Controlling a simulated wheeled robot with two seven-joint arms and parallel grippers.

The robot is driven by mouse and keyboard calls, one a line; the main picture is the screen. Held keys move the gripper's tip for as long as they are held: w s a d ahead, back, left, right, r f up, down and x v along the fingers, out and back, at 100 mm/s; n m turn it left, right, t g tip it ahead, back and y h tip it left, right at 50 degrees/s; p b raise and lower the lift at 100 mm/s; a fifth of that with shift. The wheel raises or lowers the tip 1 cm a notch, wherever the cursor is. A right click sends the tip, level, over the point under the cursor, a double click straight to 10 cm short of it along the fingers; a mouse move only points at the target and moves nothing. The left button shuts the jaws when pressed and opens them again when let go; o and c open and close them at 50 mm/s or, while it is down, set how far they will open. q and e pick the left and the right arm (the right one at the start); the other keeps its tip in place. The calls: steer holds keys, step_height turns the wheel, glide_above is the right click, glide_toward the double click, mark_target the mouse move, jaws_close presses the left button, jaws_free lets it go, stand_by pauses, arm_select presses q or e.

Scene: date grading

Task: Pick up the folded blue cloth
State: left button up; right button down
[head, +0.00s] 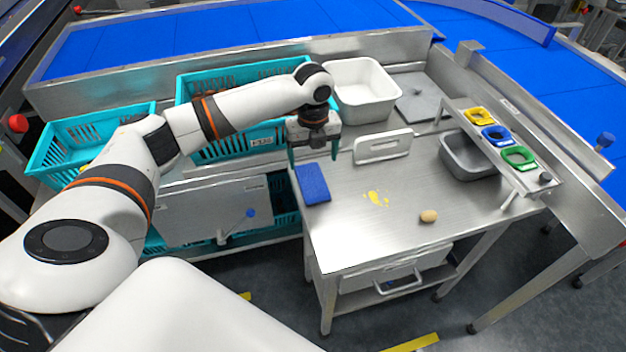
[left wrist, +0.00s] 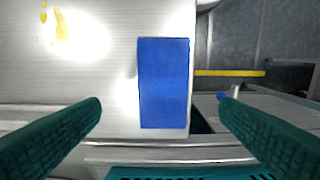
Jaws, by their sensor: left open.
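The folded blue cloth (head: 312,184) lies flat on the left part of the steel table (head: 350,232), close to its left edge. My left gripper (head: 314,155) is above the table just behind the cloth, with its teal fingers apart. In the left wrist view the cloth (left wrist: 164,84) shows between and beyond the two open fingers (left wrist: 160,125), and nothing is held. My right gripper does not show in either view.
A yellow spill (head: 377,198) and a tan date-like lump (head: 428,216) are on the table right of the cloth. A white upright board (head: 382,147) and a white bin (head: 361,90) stand behind. Teal crates (head: 245,80) are at the left and back.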

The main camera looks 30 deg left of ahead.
mark_target(312, 180)
arm_select(q)
steer(key=shift+f, duration=0.65)
steer(key=shift+w+f, duration=0.15)
steer(key=shift+f, duration=0.2)
steer(key=f, duration=0.2)
steer(key=s+f, duration=0.1)
steer(key=f, duration=0.1)
steer(key=shift+f, duration=0.45)
steer(key=shift+w+f, duration=0.1)
steer(key=shift+f, duration=0.05)
steer(key=c, duration=1.1)
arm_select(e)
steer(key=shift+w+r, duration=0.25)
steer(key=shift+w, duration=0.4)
